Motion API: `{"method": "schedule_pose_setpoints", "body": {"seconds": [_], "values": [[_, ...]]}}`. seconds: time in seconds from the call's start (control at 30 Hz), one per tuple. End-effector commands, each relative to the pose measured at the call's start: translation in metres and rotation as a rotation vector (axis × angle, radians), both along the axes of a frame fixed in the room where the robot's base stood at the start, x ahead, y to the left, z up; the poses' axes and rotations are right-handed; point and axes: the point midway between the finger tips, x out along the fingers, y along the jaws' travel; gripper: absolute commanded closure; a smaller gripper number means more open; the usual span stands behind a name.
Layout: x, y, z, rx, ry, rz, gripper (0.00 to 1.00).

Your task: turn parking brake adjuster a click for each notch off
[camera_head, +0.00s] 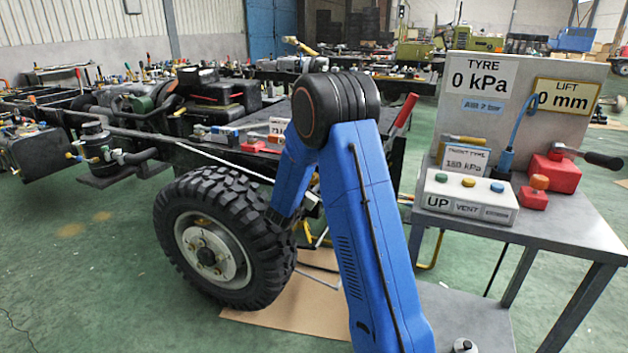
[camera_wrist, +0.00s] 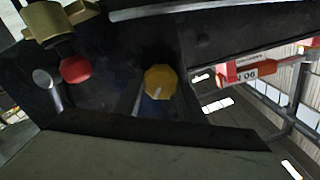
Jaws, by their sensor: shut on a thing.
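In the wrist view a yellow, many-sided knob (camera_wrist: 160,82) with a pale line on its face sits near the middle; it looks like the adjuster. My gripper (camera_wrist: 160,98) is shut on it, its dark fingers at either side, hard to make out in the shade. A red knob (camera_wrist: 75,69) is to the left, below a brass fitting (camera_wrist: 62,20). In the head view my blue arm reaches down behind the big black tyre (camera_head: 228,235), and my gripper is hidden there. A red lever (camera_head: 402,115) rises from the chassis beside my arm.
A grey bench (camera_head: 575,235) at the right carries a white button box (camera_head: 468,197) and a panel reading TYRE 0 kPa and LIFT 0 mm. In the wrist view a pale metal rod (camera_wrist: 165,9) and a red labelled part (camera_wrist: 255,70) lie near. The wheel and frame leave little room.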

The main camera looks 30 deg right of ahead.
Motion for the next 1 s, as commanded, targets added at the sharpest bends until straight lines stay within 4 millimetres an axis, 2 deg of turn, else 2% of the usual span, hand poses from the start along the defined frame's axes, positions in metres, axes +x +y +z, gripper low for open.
{"method": "schedule_pose_setpoints", "body": {"seconds": [0.43, 1.0], "values": [[-0.0015, -0.0004, -0.0016, 0.165, -0.21, 0.0, 0.86], [-0.002, -0.0005, -0.0023, 0.201, -0.255, 0.0, 0.86]]}}
